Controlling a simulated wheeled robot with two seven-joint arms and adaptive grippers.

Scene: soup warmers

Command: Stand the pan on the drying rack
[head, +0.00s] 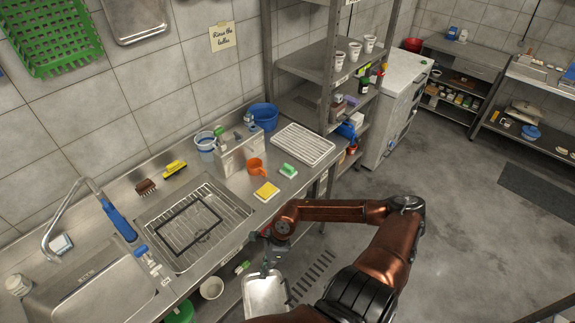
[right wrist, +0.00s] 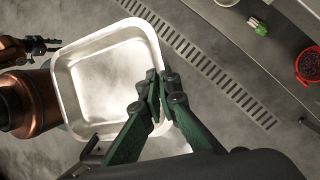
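The pan (head: 265,299) is a shallow rectangular metal pan, in front of the counter and below its top. My right gripper (head: 265,270) is shut on its rim. In the right wrist view the green fingers (right wrist: 160,88) pinch one side wall of the pan (right wrist: 105,80), whose inside looks empty. A wire rack (head: 233,213) with a dark rectangular frame (head: 187,228) on it lies over the right-hand basin, up and left of my right gripper. Dark fingers that seem to be my left gripper (right wrist: 42,45) show beside the pan in the right wrist view; their opening is unclear.
A white ribbed tray (head: 303,145), orange mug (head: 256,167), yellow sponge (head: 266,191) and green-and-white sponge (head: 288,170) lie on the counter right of the rack. A faucet (head: 80,205) stands at the left basin. A white bowl (head: 212,288) is on the lower shelf.

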